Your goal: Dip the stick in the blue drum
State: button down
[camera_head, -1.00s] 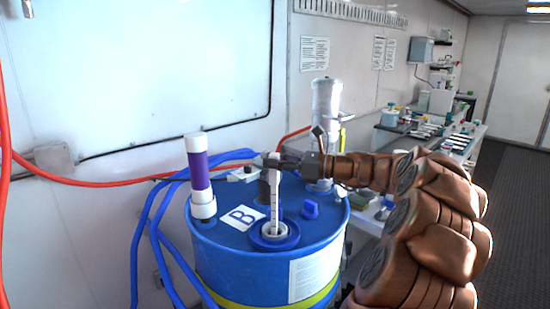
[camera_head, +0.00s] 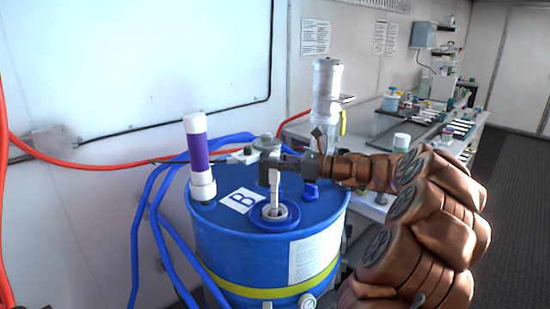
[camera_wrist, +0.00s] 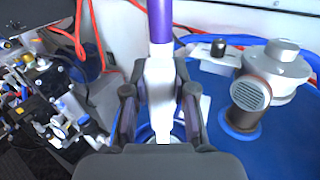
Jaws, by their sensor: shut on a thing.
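The blue drum (camera_head: 255,262) stands upright with a label B on its lid. A ringed round opening (camera_head: 294,217) is at the front of the lid. My gripper (camera_head: 269,172) is above this opening, shut on a slim white stick (camera_head: 274,195). The stick is near upright and its lower end goes down into the opening, so its tip is hidden. In the wrist view my gripper (camera_wrist: 160,115) has a finger on each side of the white stick (camera_wrist: 163,130). The exact grip contact is hard to see there.
A purple and white tube (camera_head: 197,155) stands on the drum's left rim. A grey-white fitting (camera_wrist: 275,75) rises from the lid. Blue hoses (camera_head: 152,215) run down left of the drum.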

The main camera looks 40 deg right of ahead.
jog(key=shift+f+b, duration=0.5)
jog(key=shift+f, duration=1.45)
notch_tip(320, 180, up, 21)
jog(key=p, duration=1.8)
notch_tip(320, 180, up, 5)
send_over(279, 174)
jog(key=shift+w+a+r, duration=0.2)
jog(key=shift+w+a, duration=0.15)
jog(key=shift+w, duration=0.05)
dwell(0.7)
dwell(0.5)
